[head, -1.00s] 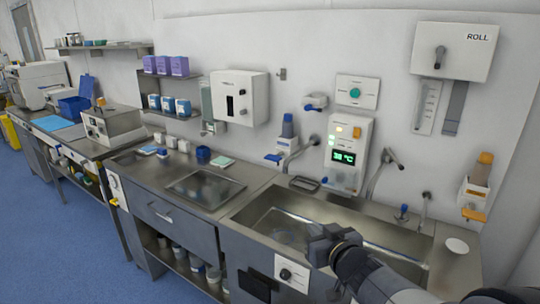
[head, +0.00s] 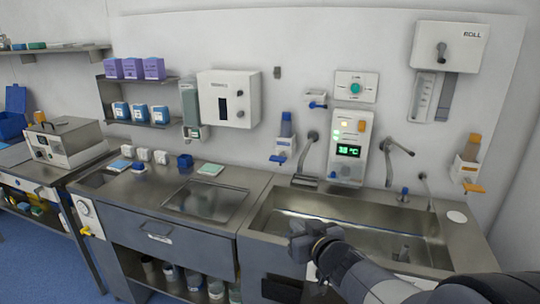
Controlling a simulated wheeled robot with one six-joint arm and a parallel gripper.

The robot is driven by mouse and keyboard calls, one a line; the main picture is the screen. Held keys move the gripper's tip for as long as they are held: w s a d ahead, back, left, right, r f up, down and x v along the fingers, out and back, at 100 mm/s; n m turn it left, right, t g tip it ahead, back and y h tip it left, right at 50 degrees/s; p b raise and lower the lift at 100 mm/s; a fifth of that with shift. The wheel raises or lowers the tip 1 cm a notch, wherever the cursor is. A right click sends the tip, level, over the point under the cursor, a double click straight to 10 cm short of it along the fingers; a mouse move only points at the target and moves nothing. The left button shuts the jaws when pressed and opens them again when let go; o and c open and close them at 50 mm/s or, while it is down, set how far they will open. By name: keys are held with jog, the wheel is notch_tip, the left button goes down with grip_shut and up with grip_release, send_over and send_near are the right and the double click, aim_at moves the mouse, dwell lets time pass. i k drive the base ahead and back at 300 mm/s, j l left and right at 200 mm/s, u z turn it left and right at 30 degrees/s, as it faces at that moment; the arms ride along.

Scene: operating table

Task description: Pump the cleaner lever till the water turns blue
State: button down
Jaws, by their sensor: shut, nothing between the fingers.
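A wall dispenser with a blue bottle (head: 286,127) hangs above the back left of the sink, with a blue lever (head: 278,158) sticking out below. A second dispenser with an orange bottle (head: 472,148) and an orange lever (head: 474,187) hangs at the right. No label tells me which is the cleaner. The steel sink (head: 262,208) shows a grey bottom; no blue tint shows, and I cannot make out the water clearly. My gripper (head: 303,240) is shut and empty over the sink's front left part, below and apart from both levers.
A control panel (head: 347,150) with a green display and a tap (head: 388,160) stand behind the sink. A flat tray (head: 205,200) and small containers lie on the left counter. A roll dispenser (head: 450,50) hangs upper right.

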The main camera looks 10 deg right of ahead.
aim_at(279, 159)
jog(key=j+z, duration=0.3)
jog(key=j, duration=0.55)
jog(key=j+z, duration=0.25)
jog(key=j, duration=0.6)
jog(key=i+z, duration=0.2)
jog(key=i, duration=0.2)
jog(key=i+j+z, duration=0.3)
jog(key=i+j, duration=0.15)
jog(key=i+j+z, duration=0.3)
jog(key=i+j, duration=0.25)
